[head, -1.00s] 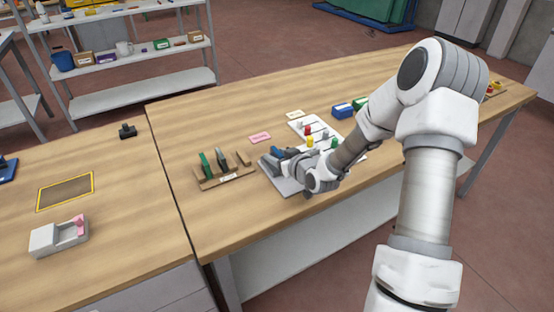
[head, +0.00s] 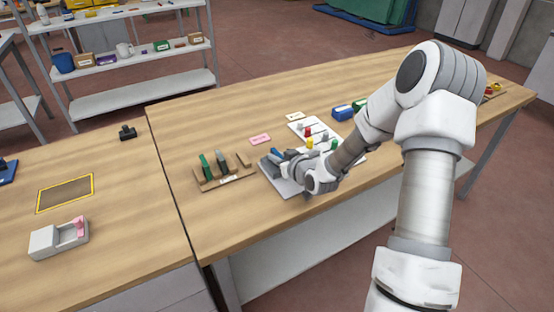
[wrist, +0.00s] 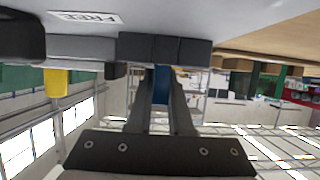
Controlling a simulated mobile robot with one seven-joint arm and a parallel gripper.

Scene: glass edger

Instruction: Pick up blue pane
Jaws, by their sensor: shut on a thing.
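The blue pane (wrist: 161,85) shows in the wrist view as a narrow blue strip between the two dark fingers of my gripper (wrist: 162,100). My gripper is shut on it. In the head view my gripper (head: 278,158) is low over the grey plate (head: 278,182), with a bit of the blue pane (head: 275,151) showing beside it. The fingers and hand hide most of the pane. I cannot tell whether it touches what is below.
Left of my gripper is a wooden rack (head: 235,179) with a green pane (head: 206,167) and a grey pane (head: 220,161). A white board (head: 297,124) with coloured knobs lies behind. A pink label (head: 260,139) lies on the table.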

